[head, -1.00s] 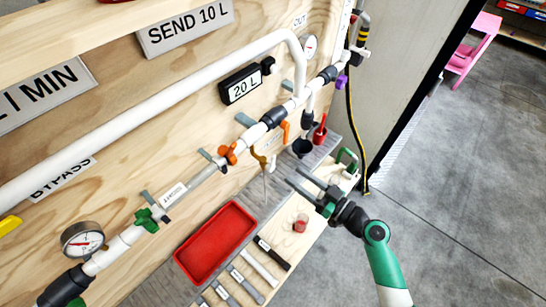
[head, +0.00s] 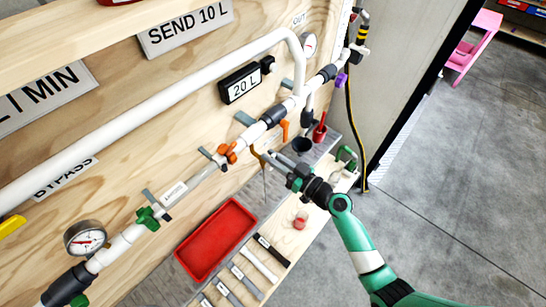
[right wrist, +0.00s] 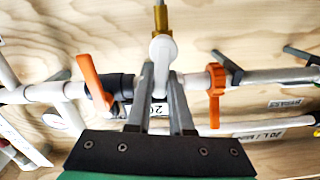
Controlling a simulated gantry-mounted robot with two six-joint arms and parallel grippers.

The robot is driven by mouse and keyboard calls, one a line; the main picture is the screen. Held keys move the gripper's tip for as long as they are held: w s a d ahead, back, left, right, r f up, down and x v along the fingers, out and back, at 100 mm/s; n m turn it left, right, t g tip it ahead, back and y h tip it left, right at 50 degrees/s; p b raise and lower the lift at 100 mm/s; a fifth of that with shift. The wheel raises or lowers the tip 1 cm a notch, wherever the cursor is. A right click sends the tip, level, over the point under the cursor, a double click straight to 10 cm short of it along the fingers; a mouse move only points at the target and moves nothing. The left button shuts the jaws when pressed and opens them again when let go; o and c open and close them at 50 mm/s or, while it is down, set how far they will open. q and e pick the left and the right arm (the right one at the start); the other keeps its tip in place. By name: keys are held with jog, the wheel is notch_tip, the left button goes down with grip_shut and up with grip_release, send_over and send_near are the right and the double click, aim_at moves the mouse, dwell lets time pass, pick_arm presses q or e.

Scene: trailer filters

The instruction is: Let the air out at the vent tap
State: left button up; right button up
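A brass tap (head: 258,156) hangs under the white pipe run, between two orange-handled valves, with a thin clear tube below it. In the right wrist view the brass fitting (right wrist: 162,18) stands above a white pipe fitting (right wrist: 162,50), as that picture is upside down. My right gripper (head: 272,160) is just right of the tap in the head view. In the right wrist view its two fingers (right wrist: 161,72) are apart, with the white fitting beyond their tips and nothing held. Whether they touch it, I cannot tell. My left gripper is not in view.
Orange valve handles (right wrist: 95,83) and (right wrist: 216,92) flank the fingers. A red tray (head: 190,262), hand tools and a dark cup (head: 302,146) are on the bench below. A pressure gauge (head: 85,239) is at lower left. Open floor lies to the right.

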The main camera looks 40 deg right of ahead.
grip_shut()
jog(key=shift+d, duration=0.1)
jog(key=shift+d+f+m+b, duration=0.1)
jog(key=shift+d+m+b, duration=0.2)
jog(key=shift+m, duration=0.35)
jog(key=shift+d+f+m+b, duration=0.1)
jog(key=shift+m+b, duration=0.25)
jog(key=shift+m, duration=0.3)
jog(key=shift+w+d+f+m+b, duration=0.1)
jog(key=shift+d+f+m+b, duration=0.4)
jog(key=shift+m, duration=1.75)
jog(key=shift+s+d+f+m+b, duration=0.1)
jog(key=shift+d+f+m+b, duration=0.35)
jog(key=shift+m, duration=1.75)
jog(key=shift+w+d+f+m+b, duration=0.2)
jog(key=shift+f+m, duration=0.5)
jog(key=shift+m, duration=1.55)
jog(key=shift+s+a, duration=0.1)
jog(key=o, duration=0.6)
grip_release()
jog(key=shift+o, duration=0.2)
